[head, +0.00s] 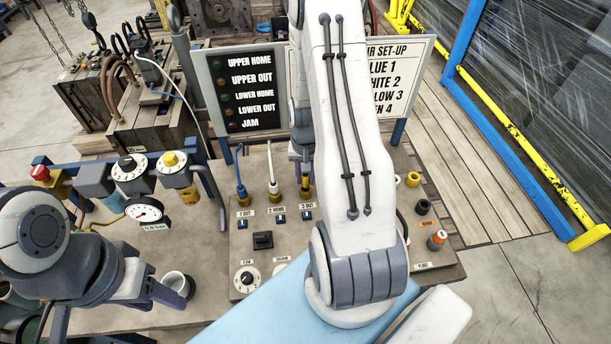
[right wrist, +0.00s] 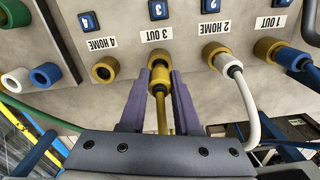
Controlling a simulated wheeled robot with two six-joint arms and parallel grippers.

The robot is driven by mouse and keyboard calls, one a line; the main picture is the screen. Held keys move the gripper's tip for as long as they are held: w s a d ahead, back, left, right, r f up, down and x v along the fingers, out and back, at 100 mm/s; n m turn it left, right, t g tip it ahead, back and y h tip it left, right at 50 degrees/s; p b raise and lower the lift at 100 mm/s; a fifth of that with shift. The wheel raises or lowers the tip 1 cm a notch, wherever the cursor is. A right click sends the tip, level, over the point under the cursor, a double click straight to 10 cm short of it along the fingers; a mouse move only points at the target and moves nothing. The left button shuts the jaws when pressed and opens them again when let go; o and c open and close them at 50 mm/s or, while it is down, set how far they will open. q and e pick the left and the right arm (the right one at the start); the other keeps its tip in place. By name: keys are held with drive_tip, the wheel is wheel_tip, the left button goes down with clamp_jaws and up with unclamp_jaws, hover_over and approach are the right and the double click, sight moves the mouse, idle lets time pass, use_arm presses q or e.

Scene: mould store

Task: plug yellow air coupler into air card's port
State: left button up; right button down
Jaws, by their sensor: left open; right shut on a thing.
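The air card (head: 385,85) stands behind the panel, partly hidden by my right arm; its visible yellow line ends in 3. My right gripper (right wrist: 160,82) is shut on the yellow air coupler (right wrist: 160,77), with its yellow hose trailing back between the fingers. The coupler is in line with the brass 3 OUT port (right wrist: 158,54) and appears to meet its mouth; I cannot tell how deep it sits. In the head view the coupler (head: 306,184) shows beside my right arm. My left gripper (head: 174,292) is open at the lower left, by a white cup.
The blue hose (right wrist: 285,55) is at 1 OUT and the white hose (right wrist: 232,68) at 2 HOME. The 4 HOME port (right wrist: 105,69) is empty. Loose-looking coloured fittings (right wrist: 46,75) sit beyond it. Dials and a gauge (head: 145,210) stand left of the panel.

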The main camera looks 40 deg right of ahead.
drive_tip(key=shift+f+b, duration=0.75)
drive_tip(key=shift+f, duration=0.4)
idle(1.2)
drive_tip(key=c, duration=0.5)
unclamp_jaws()
drive_tip(key=shift+c, duration=0.2)
drive_tip(key=shift+o, duration=0.3)
drive_tip(key=o, duration=0.3)
drive_tip(key=shift+o, duration=0.2)
drive_tip(key=shift+r, duration=0.1)
drive_tip(key=shift+r+p, duration=3.2)
drive_tip(key=shift+r, duration=0.55)
